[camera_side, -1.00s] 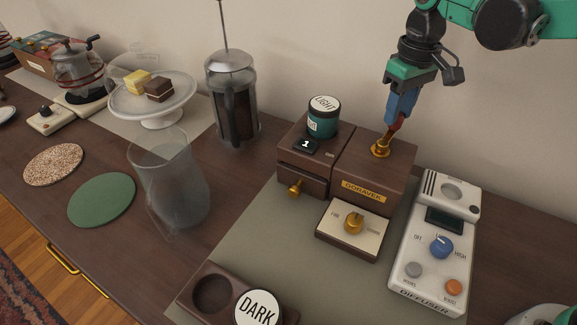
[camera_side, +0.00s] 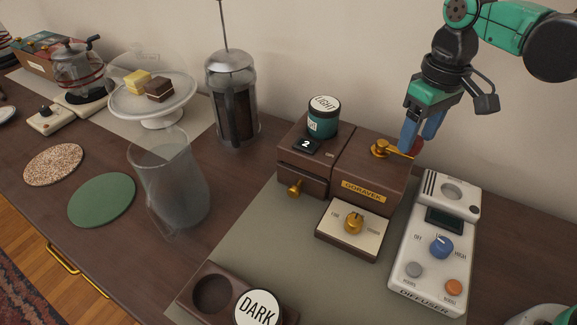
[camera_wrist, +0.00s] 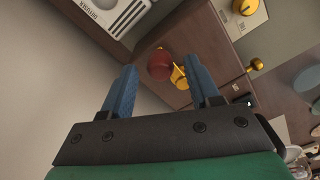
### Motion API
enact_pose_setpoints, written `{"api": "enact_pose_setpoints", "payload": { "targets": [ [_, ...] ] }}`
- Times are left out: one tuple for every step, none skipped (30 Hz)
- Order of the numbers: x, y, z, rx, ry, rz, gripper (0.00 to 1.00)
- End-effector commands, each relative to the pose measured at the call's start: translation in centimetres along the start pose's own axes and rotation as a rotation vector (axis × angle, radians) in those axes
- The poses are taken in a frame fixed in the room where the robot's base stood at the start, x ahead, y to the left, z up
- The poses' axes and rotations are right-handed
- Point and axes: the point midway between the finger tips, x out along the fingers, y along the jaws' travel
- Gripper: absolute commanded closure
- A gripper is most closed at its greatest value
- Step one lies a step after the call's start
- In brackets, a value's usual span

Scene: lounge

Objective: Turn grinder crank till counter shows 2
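The grinder (camera_side: 372,172) is a dark brown wooden box with a brass "GORAVEX" plate. Its small black counter (camera_side: 306,145) reads 2. The brass crank (camera_side: 382,149) on its top points right in the side view. The crank's dark red knob (camera_wrist: 158,65) shows in the wrist view between and just past my fingertips; in the side view it is mostly hidden by the fingers. My gripper (camera_side: 420,140) is open, its blue fingers spread apart around or just above the knob. I cannot tell whether either finger touches it.
A "LIGHT" canister (camera_side: 323,118) stands on the grinder's left part. A dial panel (camera_side: 352,230) is in front, and a white diffuser (camera_side: 434,250) is to the right. A glass pitcher (camera_side: 168,185) and French press (camera_side: 232,100) stand left. The wall is close behind.

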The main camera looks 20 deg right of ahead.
Motion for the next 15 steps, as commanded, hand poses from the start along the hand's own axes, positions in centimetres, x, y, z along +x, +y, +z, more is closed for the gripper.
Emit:
{"api": "enact_pose_setpoints", "payload": {
  "targets": [
    [0.0, 0.0, 0.0, 0.000, 0.000, 0.000, 0.45],
    [0.0, 0.0, 0.0, 0.000, 0.000, 0.000, 0.45],
    [0.0, 0.0, 0.0, 0.000, 0.000, 0.000, 0.45],
    [0.0, 0.0, 0.0, 0.000, 0.000, 0.000, 0.45],
    [-0.1, 0.0, 0.0, 0.000, 0.000, 0.000, 0.45],
    [-0.3, 0.0, 0.0, 0.000, 0.000, 0.000, 0.45],
    [-0.5, 0.0, 0.0, 0.000, 0.000, 0.000, 0.45],
    [-0.7, 0.0, 0.0, 0.000, 0.000, 0.000, 0.45],
    [-1.0, 0.0, -0.1, 0.000, 0.000, 0.000, 0.45],
    [-1.3, 0.0, -0.1, 0.000, 0.000, 0.000, 0.45],
    [-1.6, 0.0, -0.1, 0.000, 0.000, 0.000, 0.45],
    [-1.9, 0.0, 0.0, 0.000, 0.000, 0.000, 0.45],
    [-2.2, 0.0, 0.0, 0.000, 0.000, 0.000, 0.45],
    [-2.5, 0.0, 0.0, 0.000, 0.000, 0.000, 0.45],
    [-2.8, 0.0, 0.0, 0.000, 0.000, 0.000, 0.45]
  ]
}}
